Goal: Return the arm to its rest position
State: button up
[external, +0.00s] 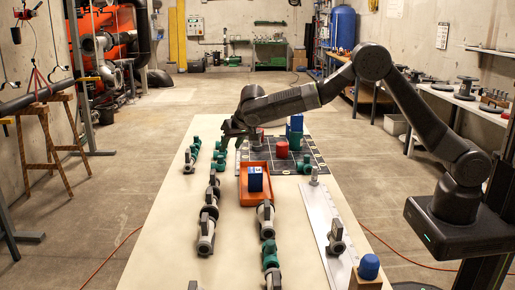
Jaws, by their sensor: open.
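My gripper (236,131) is at the end of the dark arm, which reaches in from the right over the long pale table (165,240). It hangs above the far half of the table, just beyond the orange tray. Its jaws are open, and I see nothing held in them. The arm is bent with its elbow high and its forearm stretched to the left.
An orange tray (244,196) with a blue box (256,180) stands below and near the gripper. Rows of grey valves (206,235) and a blue-capped piece (369,267) stand nearer.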

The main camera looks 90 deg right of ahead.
jog(key=w+n+t+y, duration=0.2)
jog(key=w+n+y, duration=0.2)
jog(key=w, duration=0.9)
jog(key=shift+a+r+n, duration=0.2)
jog(key=shift+a+n, duration=0.2)
jog(key=shift+n, duration=1.4)
